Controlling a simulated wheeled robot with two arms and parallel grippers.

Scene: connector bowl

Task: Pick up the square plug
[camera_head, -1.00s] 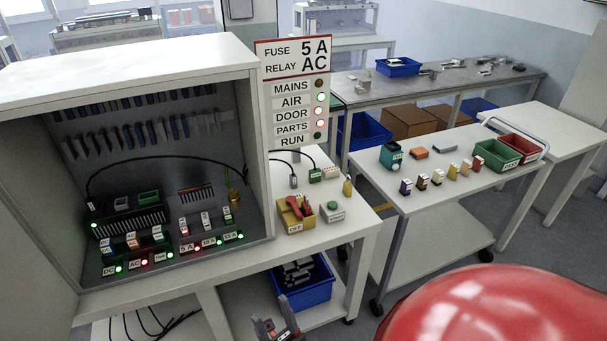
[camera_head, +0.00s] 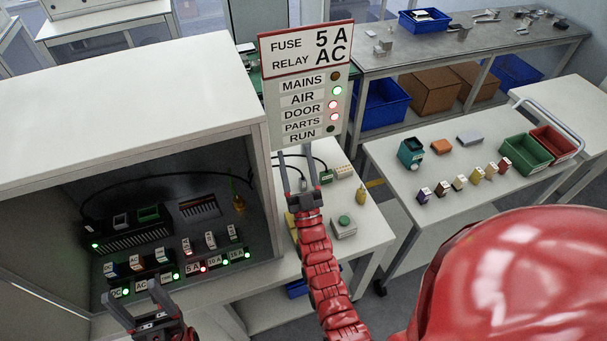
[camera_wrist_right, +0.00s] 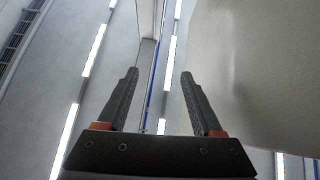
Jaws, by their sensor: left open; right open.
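Two cable ends lie on the bench beside the cabinet. I cannot tell which is the square plug. My right gripper (camera_head: 295,155) is open, fingers pointing up in front of the sign's lower edge; its open, empty fingers also show in the right wrist view (camera_wrist_right: 158,77), against the ceiling. My left gripper (camera_head: 131,290) is open and empty at the cabinet's front, by the lower row of modules.
The cabinet (camera_head: 130,90) has a side wall just left of my right gripper. The sign (camera_head: 305,85) stands behind it. A cart (camera_head: 400,235) holds several small parts and bins.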

